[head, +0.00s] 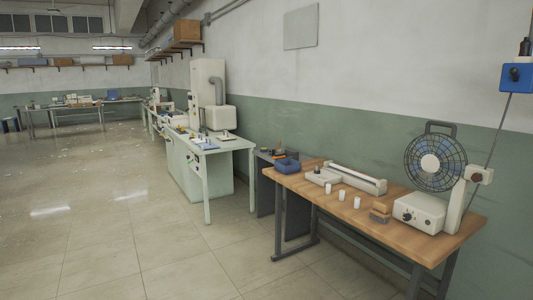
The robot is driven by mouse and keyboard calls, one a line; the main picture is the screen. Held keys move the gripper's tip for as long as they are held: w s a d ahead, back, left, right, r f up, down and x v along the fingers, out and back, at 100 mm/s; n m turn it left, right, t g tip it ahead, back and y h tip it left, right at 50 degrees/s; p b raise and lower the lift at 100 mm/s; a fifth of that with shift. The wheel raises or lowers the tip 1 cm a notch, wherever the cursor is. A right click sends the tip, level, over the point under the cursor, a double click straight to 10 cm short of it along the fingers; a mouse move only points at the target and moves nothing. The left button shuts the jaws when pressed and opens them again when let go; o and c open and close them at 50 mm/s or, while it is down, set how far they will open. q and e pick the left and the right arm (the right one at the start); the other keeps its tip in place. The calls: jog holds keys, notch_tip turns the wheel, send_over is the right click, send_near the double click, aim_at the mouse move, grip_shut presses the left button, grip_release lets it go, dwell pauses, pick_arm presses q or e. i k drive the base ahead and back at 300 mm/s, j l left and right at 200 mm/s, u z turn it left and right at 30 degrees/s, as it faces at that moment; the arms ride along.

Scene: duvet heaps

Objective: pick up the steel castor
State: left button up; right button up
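I cannot make out a steel castor in the head view. The nearest surface is a wooden-topped workbench (425,242) at the right, with small items on it. Some small items on the pale green bench (232,143) farther back are too small to tell apart. Neither of my grippers is in view.
The workbench holds a caged fan (433,161), a white control box (418,213), white cylinders (341,195) and a blue bin (287,165). Farther tables (62,107) stand at the back left. The tiled floor (90,200) at left is open.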

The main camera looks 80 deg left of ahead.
aim_at(272, 152)
jog(key=u, duration=2.75)
jog(key=i+j+u, duration=0.25)
jog(key=i, duration=0.7)
jog(key=i+u, duration=0.25)
jog(key=i, duration=3.2)
